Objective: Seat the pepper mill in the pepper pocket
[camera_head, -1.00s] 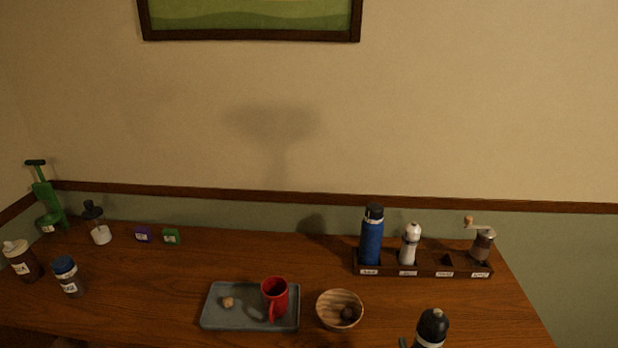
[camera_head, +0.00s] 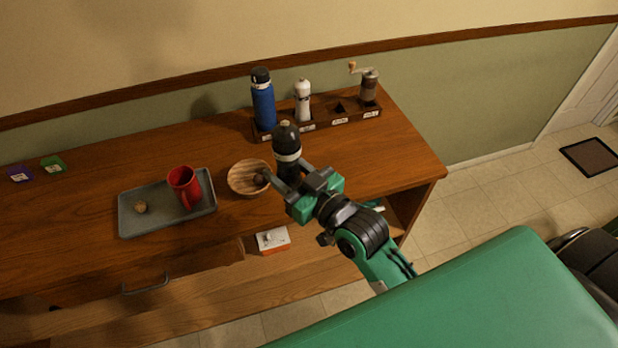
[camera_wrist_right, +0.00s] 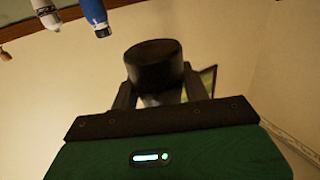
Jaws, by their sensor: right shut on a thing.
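The black pepper mill (camera_head: 287,139), with a pale band and a small knob on top, is upright in my right gripper (camera_head: 286,174), over the front part of the counter. I cannot tell whether its base touches the wood. In the right wrist view the dark end of the mill (camera_wrist_right: 154,65) shows between the fingers. The rack (camera_head: 318,124) stands at the back, with an empty pocket (camera_head: 340,109) between the white mill (camera_head: 302,101) and the hand-crank grinder (camera_head: 369,88). The pocket labels are too small to read. My left gripper is out of view.
A blue bottle (camera_head: 263,103) fills the rack's left pocket. A wooden bowl (camera_head: 238,178) is just left of the held mill. A grey tray (camera_head: 136,222) with a red mug (camera_head: 184,187) lies farther left. Bare counter lies between the held mill and the rack.

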